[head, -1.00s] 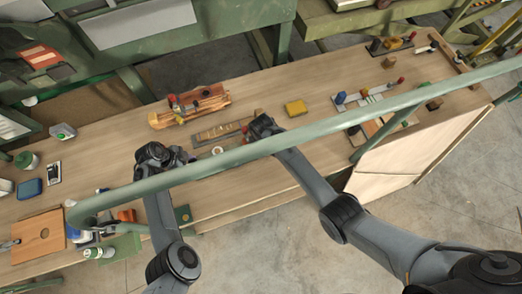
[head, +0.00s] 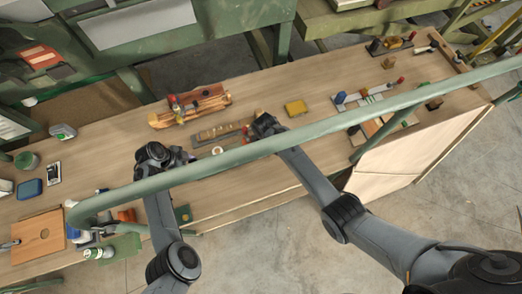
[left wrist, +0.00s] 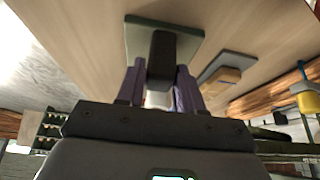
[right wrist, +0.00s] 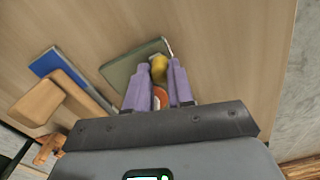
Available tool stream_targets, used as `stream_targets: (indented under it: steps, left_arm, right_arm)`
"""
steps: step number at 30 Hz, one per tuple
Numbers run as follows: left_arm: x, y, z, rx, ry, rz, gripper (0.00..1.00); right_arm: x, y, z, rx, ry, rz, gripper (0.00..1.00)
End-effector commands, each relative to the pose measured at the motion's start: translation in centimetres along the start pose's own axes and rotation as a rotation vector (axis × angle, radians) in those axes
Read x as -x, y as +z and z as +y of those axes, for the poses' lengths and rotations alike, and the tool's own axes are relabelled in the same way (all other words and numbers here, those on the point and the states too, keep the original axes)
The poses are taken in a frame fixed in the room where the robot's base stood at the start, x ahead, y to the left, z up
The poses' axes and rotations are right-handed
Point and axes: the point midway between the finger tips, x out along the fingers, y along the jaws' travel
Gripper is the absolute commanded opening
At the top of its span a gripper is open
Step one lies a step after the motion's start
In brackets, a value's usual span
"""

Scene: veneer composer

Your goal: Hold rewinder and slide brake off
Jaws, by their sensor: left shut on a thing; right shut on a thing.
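My left gripper (head: 178,157) is low over the wooden bench, left of a grey strip with wooden pieces. In the left wrist view its purple fingers (left wrist: 160,88) are shut around a dark upright post (left wrist: 161,57) on a green base plate (left wrist: 190,24); a pale cylinder shows lower between them. My right gripper (head: 256,128) is at the strip's right end. In the right wrist view its fingers (right wrist: 159,84) are shut around a small part with a yellow knob (right wrist: 158,66) and an orange piece, beside a green plate (right wrist: 122,72). I cannot tell which part is the rewinder or brake.
The grey strip (head: 237,127) and a white ring (head: 217,150) lie between my grippers. A wooden fixture (head: 205,101) stands behind, with a yellow block (head: 296,108) to its right. A green rail (head: 330,124) crosses the view in front of the bench.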

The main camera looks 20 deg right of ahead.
Motion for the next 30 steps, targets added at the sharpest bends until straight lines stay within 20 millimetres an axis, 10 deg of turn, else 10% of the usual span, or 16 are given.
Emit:
stream_targets:
  steps: [25,26,30]
  left_arm:
    - [0.11,0.21,-0.06,0.003,-0.002,-0.002,0.0]
    - [0.11,0.21,-0.06,0.003,-0.002,-0.002,0.0]
    - [0.09,0.19,-0.05,0.003,-0.002,-0.002,0.0]
  right_arm:
    - [-0.06,1.14,0.27,-0.002,-0.001,-0.003,0.0]
    - [-0.06,1.13,0.26,-0.002,-0.001,-0.003,0.25]
    - [-0.05,1.06,0.25,-0.001,-0.001,-0.002,0.47]
